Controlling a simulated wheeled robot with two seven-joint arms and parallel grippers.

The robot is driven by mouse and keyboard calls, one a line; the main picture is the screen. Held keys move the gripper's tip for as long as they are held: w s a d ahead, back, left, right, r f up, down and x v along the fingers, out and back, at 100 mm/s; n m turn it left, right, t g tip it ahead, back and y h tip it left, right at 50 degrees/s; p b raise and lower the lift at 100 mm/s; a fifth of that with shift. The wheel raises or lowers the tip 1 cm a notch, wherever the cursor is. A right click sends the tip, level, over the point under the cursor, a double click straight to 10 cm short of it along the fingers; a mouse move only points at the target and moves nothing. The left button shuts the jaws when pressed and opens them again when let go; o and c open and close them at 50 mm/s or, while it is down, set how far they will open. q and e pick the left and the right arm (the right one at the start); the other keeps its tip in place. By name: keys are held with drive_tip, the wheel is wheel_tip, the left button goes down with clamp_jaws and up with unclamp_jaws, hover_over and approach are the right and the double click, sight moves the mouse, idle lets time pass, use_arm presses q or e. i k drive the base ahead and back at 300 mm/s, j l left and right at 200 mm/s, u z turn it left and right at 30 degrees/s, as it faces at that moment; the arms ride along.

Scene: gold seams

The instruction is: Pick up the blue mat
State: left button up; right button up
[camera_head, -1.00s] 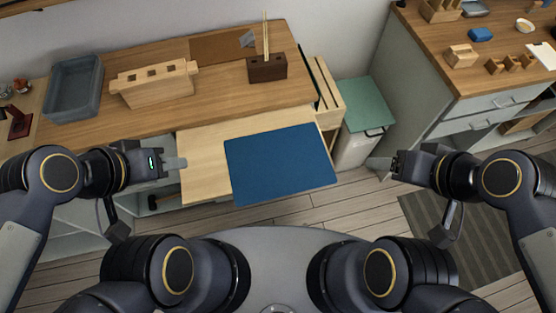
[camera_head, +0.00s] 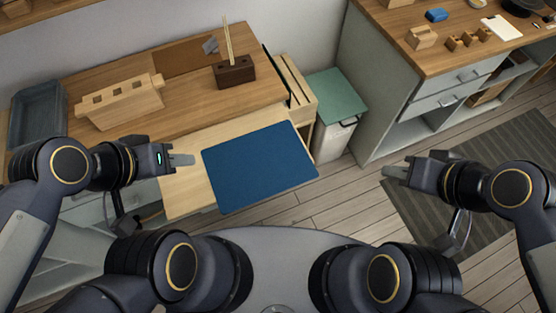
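The blue mat (camera_head: 260,167) lies flat on a pale wooden pull-out board (camera_head: 186,190) at the front of the wooden worktop. Its right and front edges reach to or past the board's edge. My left gripper (camera_head: 188,160) is just left of the mat, apart from it, with nothing seen in it. Its fingers look close together, but I cannot tell whether they are shut. My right gripper (camera_head: 388,173) is over the floor, well to the right of the mat, and appears empty. The gap between its fingers is not clear.
A wooden block with slots (camera_head: 122,101), a grey bin (camera_head: 38,113) and a dark holder with sticks (camera_head: 234,72) stand on the worktop. A green-lidded bin (camera_head: 335,97) stands right of it. Another counter (camera_head: 440,50) is at the right, above a striped rug (camera_head: 480,190).

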sight(246, 169)
drive_tip(key=j+z, duration=0.2)
drive_tip(key=z, duration=0.2)
drive_tip(key=k+j+z, duration=0.1)
drive_tip(key=z, duration=0.25)
drive_tip(key=k+j+z, duration=0.1)
drive_tip(key=j+z, duration=0.3)
drive_tip(key=k+z, duration=0.1)
drive_tip(key=z, duration=0.25)
drive_tip(key=k+j, duration=0.7)
